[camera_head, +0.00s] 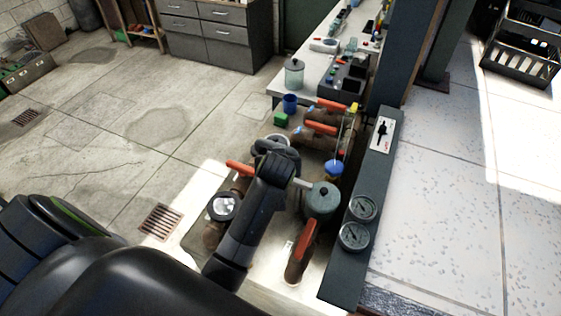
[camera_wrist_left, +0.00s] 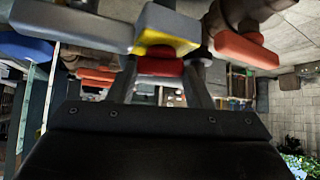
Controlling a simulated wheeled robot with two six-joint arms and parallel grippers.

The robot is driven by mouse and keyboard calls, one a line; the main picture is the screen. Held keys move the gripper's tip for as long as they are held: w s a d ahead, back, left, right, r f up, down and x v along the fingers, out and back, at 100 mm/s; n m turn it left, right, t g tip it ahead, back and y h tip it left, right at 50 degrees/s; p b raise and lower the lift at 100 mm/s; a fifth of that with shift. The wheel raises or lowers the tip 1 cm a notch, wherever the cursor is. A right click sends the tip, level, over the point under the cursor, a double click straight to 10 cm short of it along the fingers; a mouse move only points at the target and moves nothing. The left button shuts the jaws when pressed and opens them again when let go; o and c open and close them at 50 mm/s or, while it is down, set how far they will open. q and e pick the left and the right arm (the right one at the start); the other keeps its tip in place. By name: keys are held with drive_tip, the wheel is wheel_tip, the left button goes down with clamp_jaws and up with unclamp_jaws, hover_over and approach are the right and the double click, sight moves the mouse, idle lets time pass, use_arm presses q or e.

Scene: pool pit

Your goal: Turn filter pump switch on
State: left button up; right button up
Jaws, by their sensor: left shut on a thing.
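A white plate with a black lever-like switch (camera_head: 382,134) is mounted on the dark upright panel (camera_head: 352,205), right of the pipework; its on or off position is too small to tell. My left gripper (camera_head: 280,151) is over the pipes and valves, left of the panel and apart from the switch plate. In the left wrist view its fingers (camera_wrist_left: 160,82) are shut on a small red piece (camera_wrist_left: 160,67) below a yellow-edged grey block (camera_wrist_left: 165,32). In the head view my own arm hides most of what the fingers hold. My right gripper is not in view.
Several orange-red valve handles (camera_head: 303,243) surround the arm. A grey-green lidded pot (camera_head: 322,201) stands close right of it, and two round gauges (camera_head: 353,237) sit on the panel. A workbench (camera_head: 318,70) with small items lies behind. The floor at left is mostly open.

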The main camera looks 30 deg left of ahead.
use_arm(q)
drive_tip(key=shift+a+r+m+t+h, duration=0.1)
drive_tip(key=shift+a+m+t+h, duration=0.1)
drive_tip(key=shift+m+h, duration=0.75)
drive_tip(key=shift+a+m+t+h, duration=0.1)
drive_tip(key=shift+m+t+h, duration=0.1)
drive_tip(key=shift+m+h, duration=0.75)
drive_tip(key=shift+m, duration=0.4)
drive_tip(key=o, duration=1)
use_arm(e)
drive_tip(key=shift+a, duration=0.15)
